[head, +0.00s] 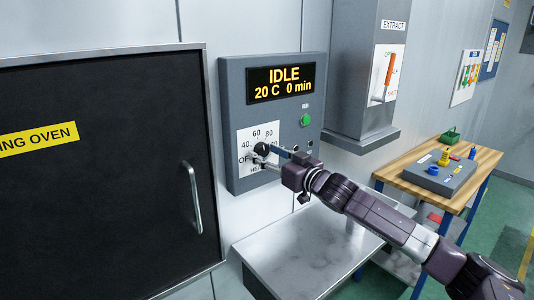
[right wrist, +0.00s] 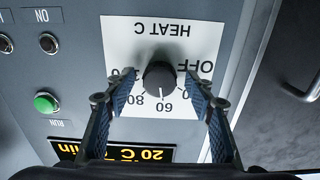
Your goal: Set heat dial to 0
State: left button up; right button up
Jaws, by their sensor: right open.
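The heat dial is a black round knob (head: 261,148) on a white scale plate marked OFF, 40, 60, 80 and HEAT C. It also shows in the right wrist view (right wrist: 160,74), upside down, with its white pointer line toward 60. My right gripper (head: 264,155) is at the dial. In the right wrist view its two open fingers (right wrist: 160,92) stand on either side of the knob, with gaps between them and it. Parts of the scale numbers are hidden behind the fingers. My left gripper is not in view.
The display (head: 281,83) reads IDLE, 20 C, 0 min. A green RUN button (head: 306,120) sits right of the scale plate. The black oven door (head: 95,180) with a handle is at left. A metal shelf (head: 310,245) lies below the panel. A wooden bench (head: 462,189) stands at right.

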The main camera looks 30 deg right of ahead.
jog(key=c, duration=1.1)
jog(key=shift+c, duration=0.2)
jog(key=shift+n, duration=0.4)
jog(key=n+p, duration=0.1)
jog(key=n, duration=0.2)
jog(key=shift+r+n, duration=0.1)
jog(key=shift+n, duration=0.2)
jog(key=n+p, duration=0.1)
jog(key=n, duration=0.4)
jog(key=shift+d, duration=0.1)
jog(key=n, duration=0.5)
jog(key=shift+n+p, duration=0.7)
jog(key=shift+n, duration=2.1)
